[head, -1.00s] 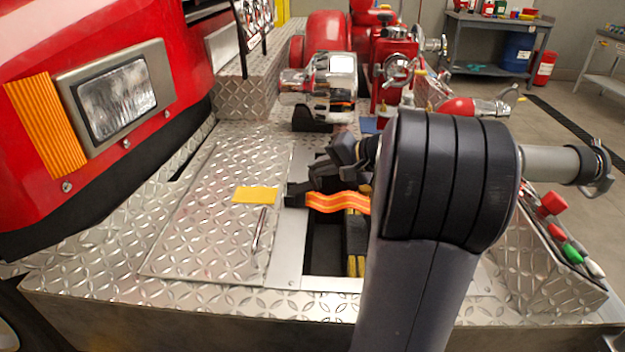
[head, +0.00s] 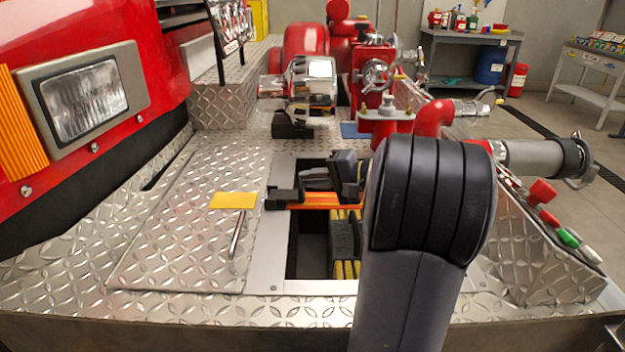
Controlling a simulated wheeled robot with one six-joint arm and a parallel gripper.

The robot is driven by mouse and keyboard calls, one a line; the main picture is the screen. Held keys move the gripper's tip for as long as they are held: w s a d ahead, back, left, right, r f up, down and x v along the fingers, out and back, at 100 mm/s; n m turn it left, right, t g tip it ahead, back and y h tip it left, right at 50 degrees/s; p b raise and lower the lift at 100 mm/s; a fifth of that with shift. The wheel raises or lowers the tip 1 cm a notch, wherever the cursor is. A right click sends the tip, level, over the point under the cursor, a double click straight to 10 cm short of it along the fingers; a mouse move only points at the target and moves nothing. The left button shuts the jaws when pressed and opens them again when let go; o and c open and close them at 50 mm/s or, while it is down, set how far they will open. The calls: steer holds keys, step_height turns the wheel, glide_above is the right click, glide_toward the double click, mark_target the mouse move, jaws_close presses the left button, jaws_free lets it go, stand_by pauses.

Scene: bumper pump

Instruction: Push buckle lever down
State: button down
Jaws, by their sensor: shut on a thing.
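A black buckle (head: 284,197) sits at the left edge of a rectangular opening in the diamond-plate deck. An orange strap (head: 325,200) runs from it to the right across the opening, nearly straight and seen almost edge-on. My gripper (head: 308,179) is low over the strap, just right of the buckle, its fingers pointing left. It is shut at the buckle's lever; the lever and the exact contact are hard to make out among the dark parts. My black arm joint hides the right end of the strap and part of the opening.
Yellow-and-black gear (head: 346,250) lies in the opening. A hinged deck lid (head: 180,240) with a yellow label (head: 233,200) and a bar handle is on the left. A chrome siren (head: 305,85) and red pump fittings (head: 385,115) stand behind. A control panel (head: 550,225) is on the right.

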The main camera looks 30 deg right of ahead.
steer(key=shift+s+f, duration=0.1)
steer(key=shift+f, duration=0.3)
steer(key=c, duration=1.7)
jaws_free()
steer(key=shift+o, duration=1.1)
steer(key=shift+r, duration=0.15)
steer(key=shift+d, duration=0.1)
steer(key=p+v, duration=0.2)
steer(key=v, duration=0.8)
steer(key=shift+s+d, duration=0.2)
steer(key=shift+s, duration=0.1)
steer(key=shift+r, duration=0.1)
